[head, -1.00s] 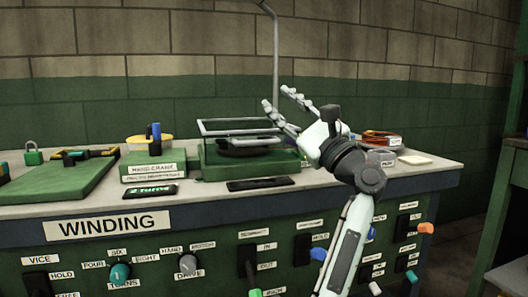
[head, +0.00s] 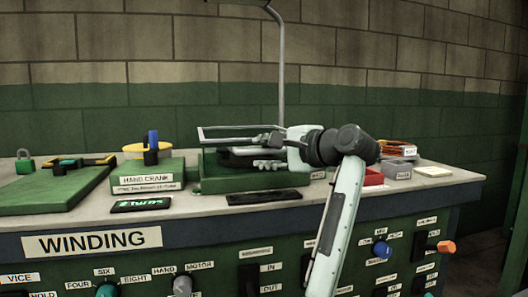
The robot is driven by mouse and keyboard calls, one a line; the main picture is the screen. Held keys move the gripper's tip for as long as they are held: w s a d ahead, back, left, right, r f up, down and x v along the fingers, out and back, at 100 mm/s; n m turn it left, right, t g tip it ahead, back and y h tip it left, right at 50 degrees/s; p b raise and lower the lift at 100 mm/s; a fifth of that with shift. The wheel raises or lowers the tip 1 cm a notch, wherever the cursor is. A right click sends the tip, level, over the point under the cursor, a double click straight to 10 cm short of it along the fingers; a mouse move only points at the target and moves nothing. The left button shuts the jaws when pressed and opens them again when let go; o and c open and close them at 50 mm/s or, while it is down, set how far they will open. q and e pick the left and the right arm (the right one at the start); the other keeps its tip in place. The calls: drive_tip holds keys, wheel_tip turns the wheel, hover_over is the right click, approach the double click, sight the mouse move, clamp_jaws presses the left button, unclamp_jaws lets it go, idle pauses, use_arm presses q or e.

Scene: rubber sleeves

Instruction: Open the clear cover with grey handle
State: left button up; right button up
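The clear cover (head: 203,134), a see-through panel in a thin grey frame, sits over the green winding machine (head: 225,182) at the back middle of the bench. It looks slightly raised or tilted; its hinge is not clear. A grey bar that looks like its handle (head: 236,151) shows at the front, partly hidden by my fingers. My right gripper is not in view.
A hand crank box (head: 150,182) and a green board with a padlock (head: 50,192) stand to the left. A black display (head: 140,204) and a dark plate (head: 264,198) lie in front. Red and grey bins (head: 398,170) are at right. Knobs and switches cover the bench front.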

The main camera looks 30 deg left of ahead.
use_arm(q)
drive_tip(key=shift+a, duration=0.1)
clamp_jaws()
idle(0.3)
